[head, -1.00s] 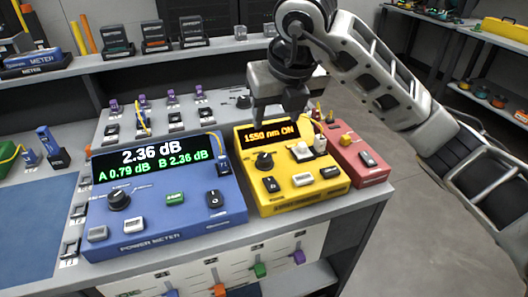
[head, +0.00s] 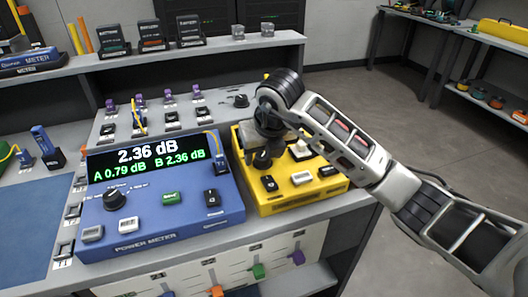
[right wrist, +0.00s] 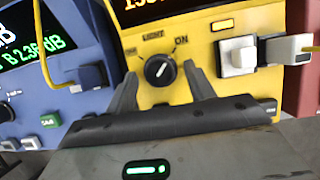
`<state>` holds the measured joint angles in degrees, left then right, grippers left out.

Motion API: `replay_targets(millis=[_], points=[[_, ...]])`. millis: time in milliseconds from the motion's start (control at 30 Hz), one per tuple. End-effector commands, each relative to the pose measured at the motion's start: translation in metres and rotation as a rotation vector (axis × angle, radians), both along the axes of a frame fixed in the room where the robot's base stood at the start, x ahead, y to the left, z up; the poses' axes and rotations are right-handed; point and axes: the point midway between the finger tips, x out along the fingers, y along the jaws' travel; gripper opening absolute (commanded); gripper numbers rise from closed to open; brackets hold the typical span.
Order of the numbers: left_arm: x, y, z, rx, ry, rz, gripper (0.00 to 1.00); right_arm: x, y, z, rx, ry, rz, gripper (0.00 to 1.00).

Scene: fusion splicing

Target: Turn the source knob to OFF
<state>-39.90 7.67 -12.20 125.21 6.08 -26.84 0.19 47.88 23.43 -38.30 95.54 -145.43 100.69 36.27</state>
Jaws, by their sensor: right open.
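The source is a yellow box (head: 330,186) in the head view, and its front also shows in the right wrist view (right wrist: 213,25). Its black source knob (right wrist: 160,70) has a white mark that leans up and right, toward the ON label. The knob also shows in the head view (head: 263,160). My right gripper (right wrist: 159,75) is open, with one finger on each side of the knob; I cannot tell whether either touches it. In the head view, my right gripper (head: 266,146) is mostly hidden by its own arm. My left gripper is not in view.
A blue power meter (head: 160,220) reading 2.36 dB stands left of the source. Part of a red box (right wrist: 305,95) shows further right.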

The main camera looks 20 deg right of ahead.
Motion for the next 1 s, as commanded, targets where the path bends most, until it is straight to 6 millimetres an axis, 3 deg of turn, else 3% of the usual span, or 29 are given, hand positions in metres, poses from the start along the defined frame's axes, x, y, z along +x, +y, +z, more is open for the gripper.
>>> replay_targets(millis=[167, 300, 333, 667, 1000], points=[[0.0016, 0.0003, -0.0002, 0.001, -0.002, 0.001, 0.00, -0.0001, 0.0003, 0.0001, 0.000, 0.000, 0.000, 0.54], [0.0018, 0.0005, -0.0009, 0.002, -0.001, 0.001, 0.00, -0.0001, 0.0003, 0.0003, 0.001, 0.000, 0.000, 0.15], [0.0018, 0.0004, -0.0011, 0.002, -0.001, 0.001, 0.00, -0.0002, 0.0003, 0.0004, 0.001, 0.000, 0.000, 0.09], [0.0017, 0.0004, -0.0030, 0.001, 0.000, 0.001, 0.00, 0.0000, -0.0005, 0.0004, -0.001, -0.001, 0.030, 0.09], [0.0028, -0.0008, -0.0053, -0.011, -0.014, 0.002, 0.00, 0.0011, -0.0039, -0.0002, -0.003, -0.003, 0.233, 0.09]])
